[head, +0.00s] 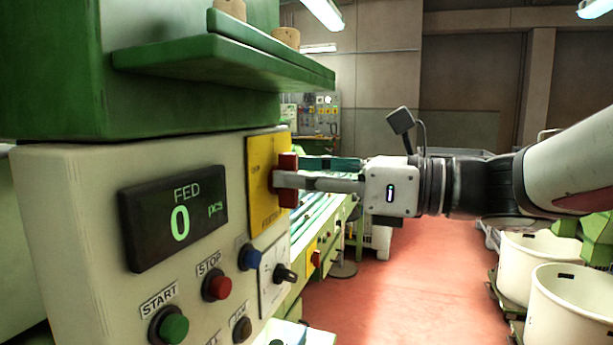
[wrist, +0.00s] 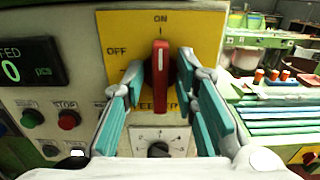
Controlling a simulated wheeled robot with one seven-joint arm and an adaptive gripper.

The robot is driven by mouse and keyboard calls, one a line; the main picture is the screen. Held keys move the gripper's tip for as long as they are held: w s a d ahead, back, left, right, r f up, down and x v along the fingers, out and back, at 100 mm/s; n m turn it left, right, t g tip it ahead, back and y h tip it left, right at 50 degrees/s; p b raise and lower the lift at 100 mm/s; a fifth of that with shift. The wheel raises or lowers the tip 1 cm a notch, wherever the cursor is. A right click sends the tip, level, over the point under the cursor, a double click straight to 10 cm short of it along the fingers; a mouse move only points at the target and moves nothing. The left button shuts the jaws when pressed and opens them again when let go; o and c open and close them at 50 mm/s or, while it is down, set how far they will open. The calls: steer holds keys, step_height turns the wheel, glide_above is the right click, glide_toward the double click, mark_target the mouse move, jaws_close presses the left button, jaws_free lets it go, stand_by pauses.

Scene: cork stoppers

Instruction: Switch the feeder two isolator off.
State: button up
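The isolator is a yellow plate (wrist: 118,22) with a red handle (wrist: 160,65). The handle stands upright, in line with the ON mark at the top; OFF is marked at the left. The lettering below is partly hidden, so I cannot read the feeder number. My gripper (wrist: 159,75) is open, its teal-padded fingers on either side of the handle, with gaps visible on both sides in the wrist view. In the head view, my gripper (head: 291,178) reaches from the right to the red handle (head: 288,163) on the yellow plate (head: 262,165).
The panel holds a display (head: 176,217) reading FED 0 pcs, a green START button (head: 174,328), a red STOP button (head: 219,287), a blue button (head: 252,259) and a black knob (head: 286,274). A green shelf (head: 225,58) juts out above. White bins (head: 570,305) stand at right.

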jaws_close()
steer(key=shift+n+b, duration=0.3)
steer(key=shift+n, duration=0.1)
steer(key=n+b, duration=0.5)
steer(key=b, duration=0.1)
steer(key=n+b, duration=0.6)
steer(key=f+n+b, duration=0.1)
steer(key=n+b, duration=0.5)
steer(key=shift+s+a, duration=0.15)
steer(key=shift+s, duration=0.15)
